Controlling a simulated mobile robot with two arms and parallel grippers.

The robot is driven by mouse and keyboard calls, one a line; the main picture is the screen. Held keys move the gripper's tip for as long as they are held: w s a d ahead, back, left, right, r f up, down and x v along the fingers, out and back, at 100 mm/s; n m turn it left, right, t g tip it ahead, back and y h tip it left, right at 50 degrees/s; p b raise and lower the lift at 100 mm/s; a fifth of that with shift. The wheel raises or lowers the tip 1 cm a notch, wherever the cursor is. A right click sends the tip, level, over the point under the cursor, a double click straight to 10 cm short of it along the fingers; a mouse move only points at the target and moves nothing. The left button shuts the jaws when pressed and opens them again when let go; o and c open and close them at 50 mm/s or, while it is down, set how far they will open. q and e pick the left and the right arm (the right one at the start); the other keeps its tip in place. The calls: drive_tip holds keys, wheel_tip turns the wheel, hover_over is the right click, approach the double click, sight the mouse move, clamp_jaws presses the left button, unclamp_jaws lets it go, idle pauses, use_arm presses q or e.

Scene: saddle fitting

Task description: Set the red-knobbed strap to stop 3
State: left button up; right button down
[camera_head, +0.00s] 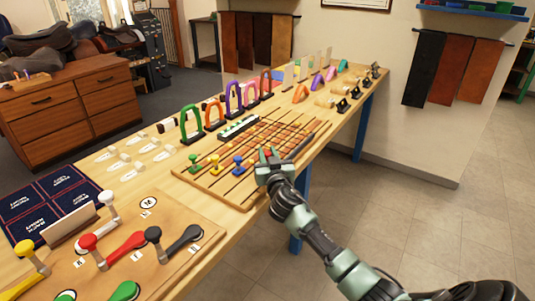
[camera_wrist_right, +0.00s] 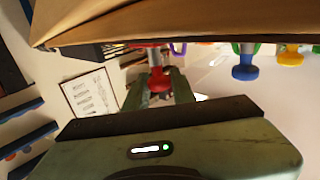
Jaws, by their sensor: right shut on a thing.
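The strap board (camera_head: 243,205) lies on the long wooden table, with dark slots or straps running across it. Green (camera_head: 194,162), yellow (camera_head: 214,163) and blue (camera_head: 238,163) knobs stand in a row near its front left. The stop numbers are too small to read. My left gripper is not in view.
A board with coloured levers (camera_head: 125,243) lies at the near end of the table. Orange and purple pieces stand farther along. Floor is open at right.

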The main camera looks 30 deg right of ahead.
idle(0.6)
drive_tip(key=s+a, duration=0.1)
drive_tip(key=a, duration=0.3)
drive_tip(key=s+a+b, duration=0.1)
drive_tip(key=a, duration=0.1)
drive_tip(key=shift+s+a, duration=0.15)
drive_tip(key=shift+s, duration=0.15)
drive_tip(key=shift+s+a+r, duration=0.15)
drive_tip(key=shift+a, duration=0.2)
drive_tip(key=shift+d, duration=0.2)
drive_tip(key=c, duration=1.2)
unclamp_jaws()
drive_tip(key=shift+c, duration=0.2)
drive_tip(key=b+v, duration=0.1)
drive_tip(key=v, duration=0.6)
drive_tip(key=shift+s+a, duration=0.2)
drive_tip(key=shift+s, duration=0.1)
